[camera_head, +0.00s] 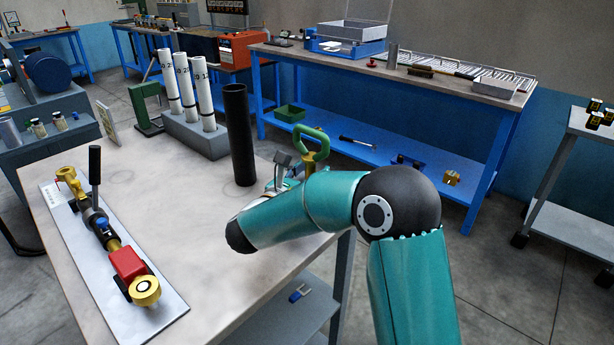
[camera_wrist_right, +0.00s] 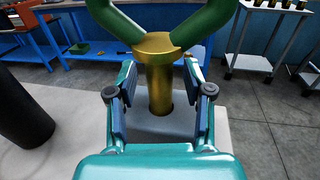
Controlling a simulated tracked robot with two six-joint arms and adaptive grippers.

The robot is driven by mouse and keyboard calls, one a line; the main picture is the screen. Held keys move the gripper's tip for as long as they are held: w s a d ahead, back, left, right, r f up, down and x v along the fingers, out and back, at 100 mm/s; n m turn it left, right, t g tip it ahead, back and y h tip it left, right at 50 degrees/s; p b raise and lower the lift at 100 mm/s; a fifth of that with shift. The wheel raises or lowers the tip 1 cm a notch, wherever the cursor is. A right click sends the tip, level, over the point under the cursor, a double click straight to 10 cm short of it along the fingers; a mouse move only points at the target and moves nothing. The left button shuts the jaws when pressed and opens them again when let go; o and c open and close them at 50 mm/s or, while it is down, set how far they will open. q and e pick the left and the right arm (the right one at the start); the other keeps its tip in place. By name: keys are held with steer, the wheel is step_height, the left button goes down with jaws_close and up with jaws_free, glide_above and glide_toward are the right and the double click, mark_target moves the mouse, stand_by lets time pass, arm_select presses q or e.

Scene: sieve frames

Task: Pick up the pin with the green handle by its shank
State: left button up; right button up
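The pin's green ring handle (camera_head: 321,143) stands above the table's right corner in the head view. Its brass shank (camera_wrist_right: 160,90) stands upright in the middle of the right wrist view, under a wider brass collar (camera_wrist_right: 158,45). The shank's lower end goes into a dark hole in a grey block (camera_wrist_right: 162,125). My right gripper (camera_wrist_right: 160,85) is open, with one finger on each side of the shank below the collar. A gap shows between each finger and the shank. In the head view my right arm partly hides the gripper (camera_head: 286,172) and the block. My left gripper is not in view.
A tall black cylinder (camera_head: 239,135) stands left of the pin. White tubes (camera_head: 187,88) in a grey block (camera_head: 195,135) stand farther back. A valve assembly (camera_head: 110,240) lies on a pale plate at the left. The table's middle (camera_head: 185,215) is clear.

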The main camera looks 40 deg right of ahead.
jaws_close()
steer(key=shift+r, duration=0.25)
